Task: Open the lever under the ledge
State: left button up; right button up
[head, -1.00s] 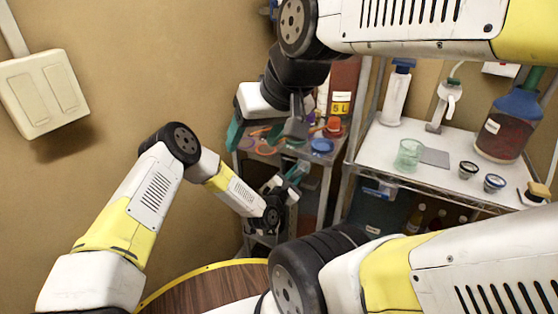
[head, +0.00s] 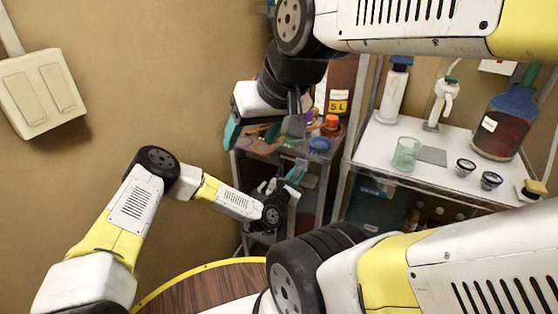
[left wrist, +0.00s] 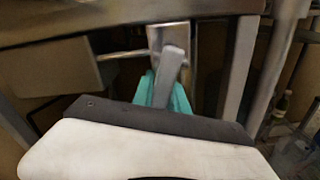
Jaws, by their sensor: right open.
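My left gripper (head: 293,176) reaches under the ledge (head: 298,148) of the narrow metal rack in the head view, mostly hidden there. In the left wrist view its teal fingertips (left wrist: 180,98) show on both sides of a grey upright bar below a metal plate (left wrist: 172,38). The bar looks like the lever (left wrist: 171,68), but I cannot tell it surely from a finger part. Whether the fingers grip it is unclear. My right gripper (head: 264,128) is open above the rack top, one teal finger at its left and a grey one at its right.
The rack top holds an orange-capped bottle (head: 331,124), a blue lid (head: 319,144) and other small items close to my right gripper. A shelf (head: 390,140) at the right carries a green beaker (head: 406,153), bottles and small jars. A round wooden table (head: 205,287) stands in front.

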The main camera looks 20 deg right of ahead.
aim_at(294, 179)
pick_arm(q)
jog(key=o, duration=0.4)
jog(key=shift+o, duration=0.2)
jog(key=v, duration=0.7)
jog(key=shift+s+a, duration=0.25)
jog(key=shift+s, duration=0.05)
jog(key=shift+s, duration=0.1)
